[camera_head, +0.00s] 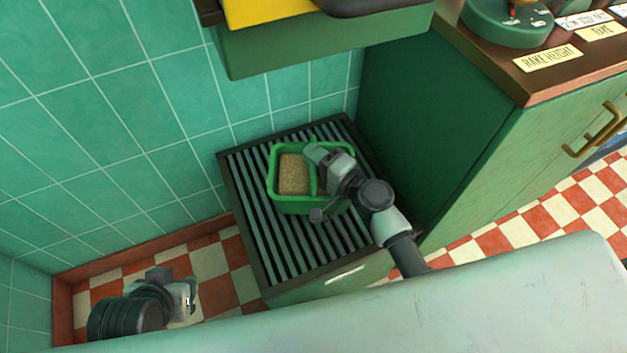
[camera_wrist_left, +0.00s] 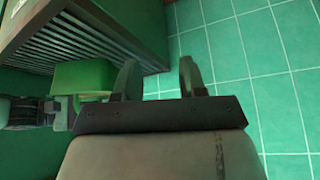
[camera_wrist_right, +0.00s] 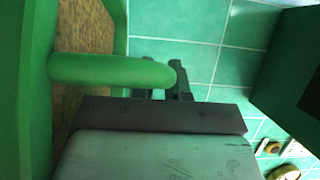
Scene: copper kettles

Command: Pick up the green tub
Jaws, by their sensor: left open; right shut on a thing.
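The green tub (camera_head: 287,208) is at the slatted stand, with grainy tan stuff inside. I cannot tell whether its base touches the slats. My right gripper (camera_head: 318,184) is over the tub's right side and shut on it. In the right wrist view a rounded green bar of the tub (camera_wrist_right: 105,68) runs to the fingers (camera_wrist_right: 165,80), which partly hide behind it. My left gripper (camera_head: 190,298) is open and empty, low at the left above the floor. The left wrist view shows the tub's outer wall (camera_wrist_left: 85,75) to the left of its open fingers (camera_wrist_left: 160,80).
The dark slatted stand (camera_head: 262,235) is against the tiled wall (camera_head: 120,110). A green cabinet (camera_head: 430,130) stands close on the right. A green box-like unit (camera_head: 320,45) overhangs the stand. Checkered floor (camera_head: 215,262) lies to the left.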

